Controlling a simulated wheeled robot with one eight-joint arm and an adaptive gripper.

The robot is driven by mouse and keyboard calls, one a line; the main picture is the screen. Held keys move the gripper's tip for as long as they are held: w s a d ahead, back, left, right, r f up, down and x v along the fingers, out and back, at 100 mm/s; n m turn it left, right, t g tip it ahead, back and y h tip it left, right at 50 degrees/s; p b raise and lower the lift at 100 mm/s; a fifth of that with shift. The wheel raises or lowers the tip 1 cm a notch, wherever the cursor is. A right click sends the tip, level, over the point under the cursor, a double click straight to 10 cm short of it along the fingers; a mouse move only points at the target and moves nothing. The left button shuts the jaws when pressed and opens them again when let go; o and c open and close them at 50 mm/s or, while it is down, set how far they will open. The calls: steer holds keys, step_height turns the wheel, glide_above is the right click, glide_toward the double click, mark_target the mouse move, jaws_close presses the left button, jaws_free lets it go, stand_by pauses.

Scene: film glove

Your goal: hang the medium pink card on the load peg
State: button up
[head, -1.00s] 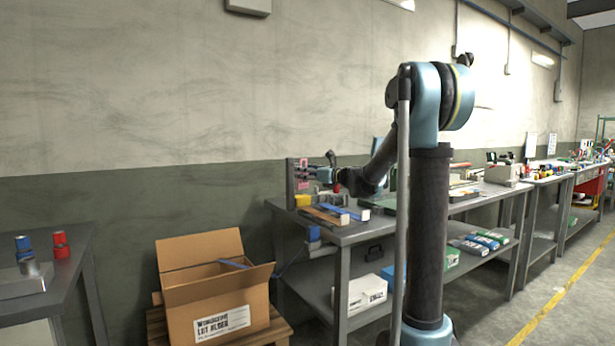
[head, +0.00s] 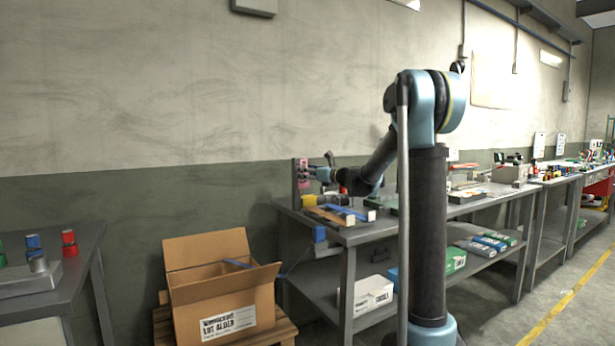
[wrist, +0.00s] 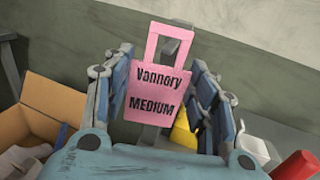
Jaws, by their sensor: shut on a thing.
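The pink card (wrist: 157,88) reads "Vannory MEDIUM" and has a large rectangular opening at its top. It is upright and slightly tilted in the wrist view, and shows small in the head view (head: 303,168). My gripper (wrist: 160,100) is shut on the card, with a finger at each side edge; in the head view my gripper (head: 312,174) is at the bench's left end. A grey upright post (wrist: 171,48) stands behind the card and shows through its opening. I cannot make out the load peg itself, or whether the opening is around it.
A yellow piece (wrist: 182,138) and a red cylinder (wrist: 296,166) lie near the post's base. The grey bench (head: 350,236) carries several tools. An open cardboard box (head: 219,290) stands on a pallet to its left. The wall is close behind.

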steer(key=shift+w+a+f, duration=0.45)
steer(key=shift+w+a, duration=0.05)
steer(key=shift+w, duration=0.2)
stand_by(0.5)
steer(key=o, duration=0.8)
